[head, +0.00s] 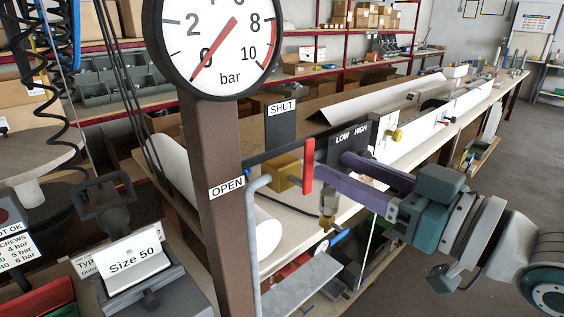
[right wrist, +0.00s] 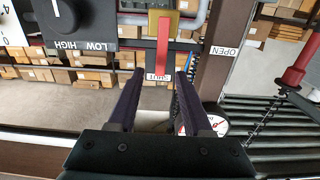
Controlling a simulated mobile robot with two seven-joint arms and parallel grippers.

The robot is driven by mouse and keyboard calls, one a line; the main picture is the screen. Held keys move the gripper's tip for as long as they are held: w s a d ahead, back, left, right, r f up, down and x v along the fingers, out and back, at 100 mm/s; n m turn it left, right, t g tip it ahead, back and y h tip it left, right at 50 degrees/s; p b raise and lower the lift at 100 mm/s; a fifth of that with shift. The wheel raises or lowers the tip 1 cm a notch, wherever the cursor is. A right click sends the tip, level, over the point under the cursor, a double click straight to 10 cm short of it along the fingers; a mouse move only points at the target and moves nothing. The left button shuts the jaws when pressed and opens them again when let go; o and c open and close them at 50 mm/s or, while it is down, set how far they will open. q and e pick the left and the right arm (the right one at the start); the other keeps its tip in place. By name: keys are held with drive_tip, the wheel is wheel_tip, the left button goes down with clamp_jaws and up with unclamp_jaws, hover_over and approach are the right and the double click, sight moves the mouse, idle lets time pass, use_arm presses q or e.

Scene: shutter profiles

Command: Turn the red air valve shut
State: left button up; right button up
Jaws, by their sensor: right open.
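In the right wrist view the red handle (right wrist: 163,45) lies ahead of my fingertips, in line with the gap and pointing at the SHUT label. My right gripper (head: 331,168) is open, its purple fingers close to the handle; I see no grip on it. The pressure gauge (head: 222,40) has its red needle at 0. My left gripper is not in view.
A black LOW/HIGH selector panel (head: 350,140) is close behind my right fingers. A grey pipe (head: 252,240) runs down from the valve beside the brown post (head: 212,150). A long workbench with white profiles extends behind. A Size 50 device (head: 135,255) stands at lower left.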

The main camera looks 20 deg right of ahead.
drive_tip(key=shift+v, duration=1.7)
drive_tip(key=s+a+f+g+h, duration=0.3)
drive_tip(key=s+a+f+g, duration=0.25)
drive_tip(key=f, duration=0.25)
drive_tip(key=s+d+f+m+g+h, duration=0.1)
drive_tip(key=s+m+g+h, duration=0.15)
drive_tip(key=s+g, duration=0.85)
wheel_tip(320, 180, up, 24)
drive_tip(key=s+t+p, duration=0.2)
drive_tip(key=t+p, duration=0.1)
drive_tip(key=p, duration=2.2)
drive_tip(key=shift+d+n, duration=0.25)
drive_tip(key=shift+n, duration=0.1)
drive_tip(key=shift+s+f+h, duration=0.1)
drive_tip(key=shift+f+h, duration=0.05)
drive_tip(key=shift+h, duration=0.1)
